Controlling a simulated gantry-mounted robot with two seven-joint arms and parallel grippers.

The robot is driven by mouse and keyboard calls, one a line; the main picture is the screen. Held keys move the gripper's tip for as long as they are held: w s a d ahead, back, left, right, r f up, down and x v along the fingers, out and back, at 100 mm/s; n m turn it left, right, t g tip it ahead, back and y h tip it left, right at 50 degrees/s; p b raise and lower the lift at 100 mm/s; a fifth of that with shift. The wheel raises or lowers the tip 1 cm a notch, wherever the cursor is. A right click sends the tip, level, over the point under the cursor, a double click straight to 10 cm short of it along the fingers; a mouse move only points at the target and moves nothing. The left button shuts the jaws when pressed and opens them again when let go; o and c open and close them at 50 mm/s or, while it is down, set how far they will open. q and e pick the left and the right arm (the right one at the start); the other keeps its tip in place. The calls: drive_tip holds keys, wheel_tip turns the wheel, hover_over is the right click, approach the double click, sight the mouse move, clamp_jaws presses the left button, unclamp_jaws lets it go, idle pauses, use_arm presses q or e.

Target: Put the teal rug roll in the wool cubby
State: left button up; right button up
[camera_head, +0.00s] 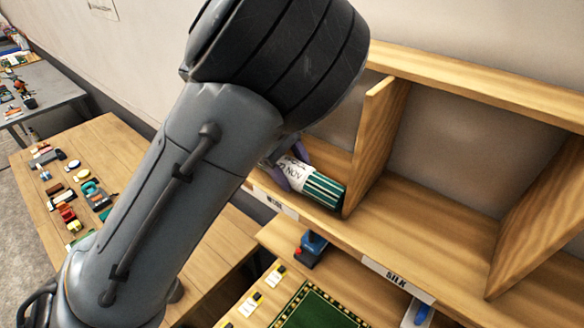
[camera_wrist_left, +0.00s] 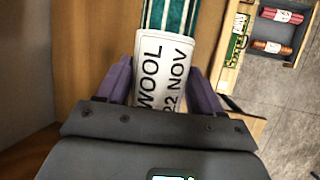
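The teal rug roll (camera_head: 322,188) has teal and white stripes and a white paper band. It lies in the left cubby of the wooden shelf, its striped end close to the divider. A partly hidden tag (camera_head: 275,203) marks this cubby's front edge; its word is hard to read. In the left wrist view the roll's band (camera_wrist_left: 163,75) reads "WOOL 22 NOV". My left gripper (camera_wrist_left: 163,88) has its purple fingers against both sides of the band. In the head view my left arm hides most of this gripper (camera_head: 284,170). My right gripper is out of view.
A wooden divider (camera_head: 376,145) separates this cubby from the empty one tagged "SILK" (camera_head: 398,280). A blue and red item (camera_head: 311,249) and a green rug (camera_head: 318,308) lie below the shelf. A wooden table (camera_head: 112,150) with several small items stands left.

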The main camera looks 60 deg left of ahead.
use_arm(q)
drive_tip(key=shift+o, duration=1.2)
drive_tip(key=shift+r, duration=0.1)
drive_tip(key=shift+r, duration=0.25)
drive_tip(key=v, duration=1.1)
drive_tip(key=shift+s+r, duration=0.25)
drive_tip(key=shift+r, duration=0.05)
drive_tip(key=shift+a, duration=0.1)
